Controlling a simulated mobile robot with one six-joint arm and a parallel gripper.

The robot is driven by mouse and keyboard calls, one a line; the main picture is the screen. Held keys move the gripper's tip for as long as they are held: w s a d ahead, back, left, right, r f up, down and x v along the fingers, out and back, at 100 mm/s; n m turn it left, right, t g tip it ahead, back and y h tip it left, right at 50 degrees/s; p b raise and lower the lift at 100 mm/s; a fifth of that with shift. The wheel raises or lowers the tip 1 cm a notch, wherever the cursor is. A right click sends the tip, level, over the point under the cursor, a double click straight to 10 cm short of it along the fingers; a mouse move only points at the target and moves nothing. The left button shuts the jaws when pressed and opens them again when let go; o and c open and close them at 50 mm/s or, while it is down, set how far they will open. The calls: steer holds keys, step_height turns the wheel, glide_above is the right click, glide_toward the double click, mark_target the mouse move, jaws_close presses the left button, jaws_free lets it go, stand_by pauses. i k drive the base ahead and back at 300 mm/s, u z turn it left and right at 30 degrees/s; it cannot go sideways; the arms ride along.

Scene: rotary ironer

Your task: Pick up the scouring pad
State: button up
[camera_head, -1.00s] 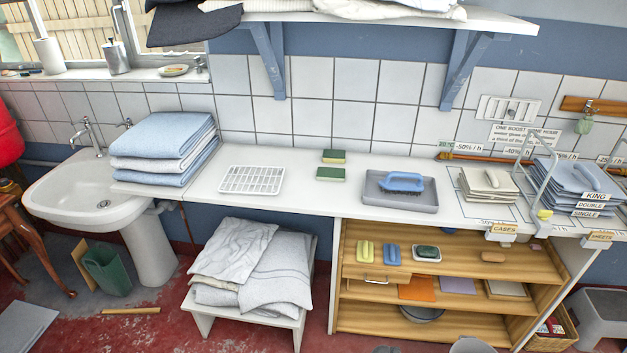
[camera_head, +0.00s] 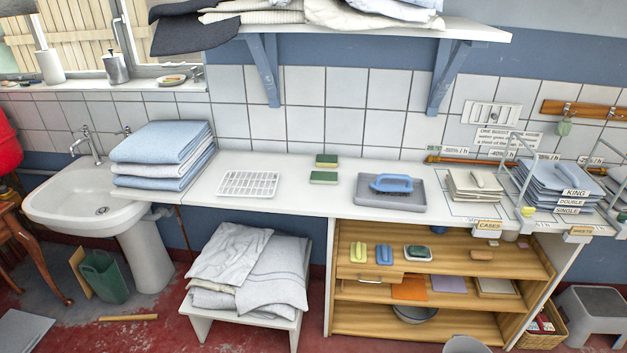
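Two flat green-topped pads with yellow undersides lie on the white counter, one behind the other with a small gap: the back pad (camera_head: 326,160) near the tiled wall and the front pad (camera_head: 323,177). They look like scouring pads. A dark green pad (camera_head: 417,252) lies in a white dish on the wooden shelf unit's upper board; I cannot tell its material. My gripper is not in view.
A white rack (camera_head: 248,184) lies left of the pads. A grey tray (camera_head: 372,200) holding a blue-handled brush (camera_head: 391,183) lies to the right. Folded blue towels (camera_head: 162,157) are farther left. A wall shelf (camera_head: 350,27) overhangs the counter. Bare counter surrounds the pads.

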mark_target(316, 178)
steer(key=z, duration=0.1)
steer(key=i, duration=0.85)
steer(key=u, duration=0.05)
